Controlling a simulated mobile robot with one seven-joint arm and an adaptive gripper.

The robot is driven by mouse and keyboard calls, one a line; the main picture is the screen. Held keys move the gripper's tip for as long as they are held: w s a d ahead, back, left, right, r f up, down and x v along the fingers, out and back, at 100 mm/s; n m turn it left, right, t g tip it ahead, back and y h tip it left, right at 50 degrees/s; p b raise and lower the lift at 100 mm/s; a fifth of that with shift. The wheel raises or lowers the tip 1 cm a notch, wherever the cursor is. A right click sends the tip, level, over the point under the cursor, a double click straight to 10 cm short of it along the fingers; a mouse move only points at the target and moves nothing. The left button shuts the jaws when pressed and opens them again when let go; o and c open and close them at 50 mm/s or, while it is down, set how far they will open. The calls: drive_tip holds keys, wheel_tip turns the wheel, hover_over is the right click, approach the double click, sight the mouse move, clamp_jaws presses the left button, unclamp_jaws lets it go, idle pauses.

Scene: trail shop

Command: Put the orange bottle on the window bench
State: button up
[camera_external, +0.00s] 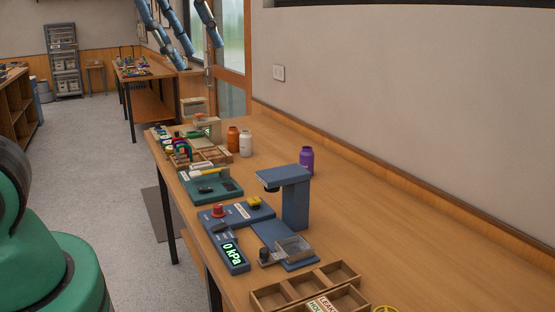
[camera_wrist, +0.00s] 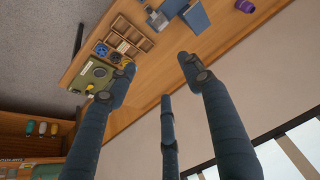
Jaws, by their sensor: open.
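The orange bottle (camera_external: 233,139) stands upright at the far end of the long wooden bench (camera_external: 400,220), touching or close beside a white bottle (camera_external: 246,144). I cannot make it out for sure in the wrist view. Which surface is the window bench is not clear; a second wooden bench (camera_external: 143,73) stands farther back near the glazed door. My gripper (camera_external: 192,46) hangs in from the top of the external view, with blue fingers spread, open and empty. In the wrist view my gripper (camera_wrist: 155,76) shows nothing between its fingers.
A purple bottle (camera_external: 306,161), a blue stand (camera_external: 290,195), a green tray (camera_external: 210,185) and a wooden divided box (camera_external: 307,287) occupy the long bench. Small coloured containers (camera_wrist: 42,128) sit on a shelf in the wrist view.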

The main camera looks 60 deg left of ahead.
drive_tip(key=w+a+r+g, duration=0.1)
drive_tip(key=w+a+r, duration=0.3)
drive_tip(key=w+a, duration=0.55)
drive_tip(key=w+a+r+g, duration=0.1)
drive_tip(key=w+a+r, duration=0.4)
drive_tip(key=w, duration=0.9)
drive_tip(key=w+a+f+m+g+y+p, duration=0.1)
drive_tip(key=w+a+f, duration=0.1)
drive_tip(key=w+a, duration=0.65)
drive_tip(key=w+a+f, duration=0.3)
drive_tip(key=w+a, duration=0.3)
drive_tip(key=a, duration=0.6)
drive_tip(key=w+a+f, duration=0.4)
drive_tip(key=a+f, duration=0.2)
drive_tip(key=a, duration=0.5)
drive_tip(key=m+g+h+p, duration=0.1)
drive_tip(key=g, duration=0.1)
hover_over(233, 139)
drive_tip(key=w+a, duration=0.2)
drive_tip(key=f, duration=2.9)
drive_tip(key=shift+s+a+f, duration=0.1)
drive_tip(key=shift+s+f, duration=0.1)
drive_tip(key=shift+s, duration=0.05)
drive_tip(key=shift+s+a+f, duration=0.2)
drive_tip(key=shift+f, duration=0.1)
drive_tip(key=shift+f+b, duration=0.35)
drive_tip(key=shift+f, duration=3.95)
